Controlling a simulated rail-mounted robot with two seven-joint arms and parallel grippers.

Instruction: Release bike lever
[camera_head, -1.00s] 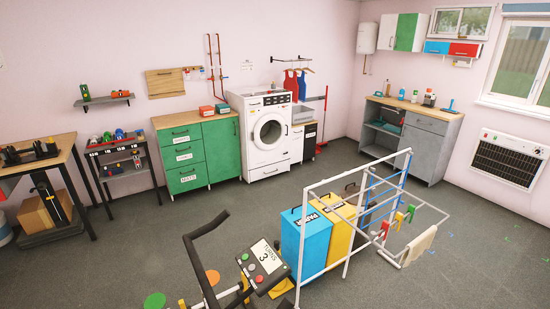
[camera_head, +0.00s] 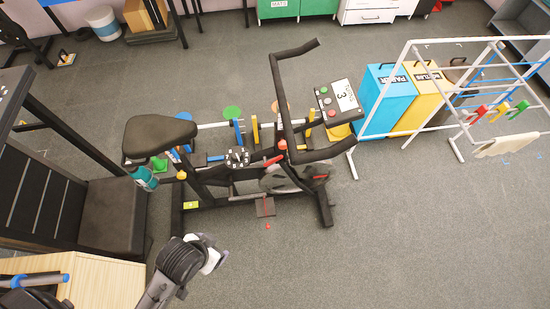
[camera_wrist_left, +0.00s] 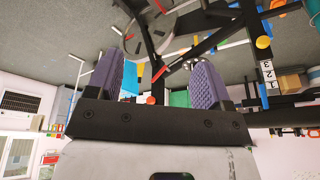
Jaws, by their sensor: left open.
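My right gripper is not in view.
A black bench or rack (camera_head: 110,215) and a wooden surface (camera_head: 105,282) are at the left. A white drying rack (camera_head: 408,75) stands right of the bike, by blue (camera_head: 386,103) and yellow (camera_head: 425,100) bins. The floor at lower right is clear.

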